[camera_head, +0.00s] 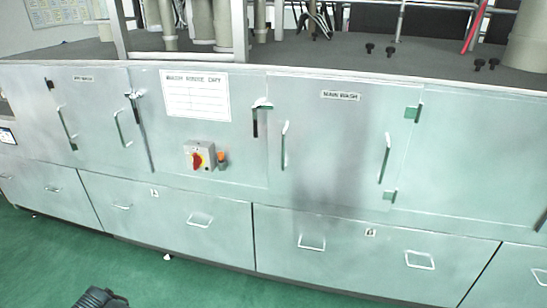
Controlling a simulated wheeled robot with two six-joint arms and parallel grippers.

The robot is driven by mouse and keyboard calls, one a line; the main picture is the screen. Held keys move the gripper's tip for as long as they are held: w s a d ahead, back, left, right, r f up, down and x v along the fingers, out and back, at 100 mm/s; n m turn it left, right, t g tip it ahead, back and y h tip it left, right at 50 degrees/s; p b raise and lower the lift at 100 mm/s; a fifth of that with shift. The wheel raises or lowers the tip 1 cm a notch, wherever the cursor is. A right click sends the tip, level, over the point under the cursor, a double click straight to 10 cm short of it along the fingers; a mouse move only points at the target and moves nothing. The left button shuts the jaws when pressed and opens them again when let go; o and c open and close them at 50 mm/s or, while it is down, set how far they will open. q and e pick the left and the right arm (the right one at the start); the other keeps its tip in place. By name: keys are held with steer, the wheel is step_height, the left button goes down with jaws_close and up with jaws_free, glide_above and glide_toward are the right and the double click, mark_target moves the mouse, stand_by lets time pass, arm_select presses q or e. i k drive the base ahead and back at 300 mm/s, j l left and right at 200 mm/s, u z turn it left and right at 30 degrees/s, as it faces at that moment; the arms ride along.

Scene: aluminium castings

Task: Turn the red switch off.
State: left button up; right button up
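The red switch (197,160) is a rotary knob on a yellow plate. It sits on a small grey box on the front of the metal cabinet, left of the picture's middle. The knob looks tilted rather than straight up, but it is too small to read its position marks. A small orange knob or lamp (221,156) is just right of the box. Neither of my grippers can be made out in this view, and nothing touches the switch.
A white label sheet (196,95) is above the switch. Cabinet doors with handles (122,127) flank it, and drawers (165,213) run below. Green floor (60,260) in front looks clear. A dark ribbed shape, possibly part of me, shows at the bottom left.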

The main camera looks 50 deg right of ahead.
mark_target(197, 160)
steer(key=z, duration=1.1)
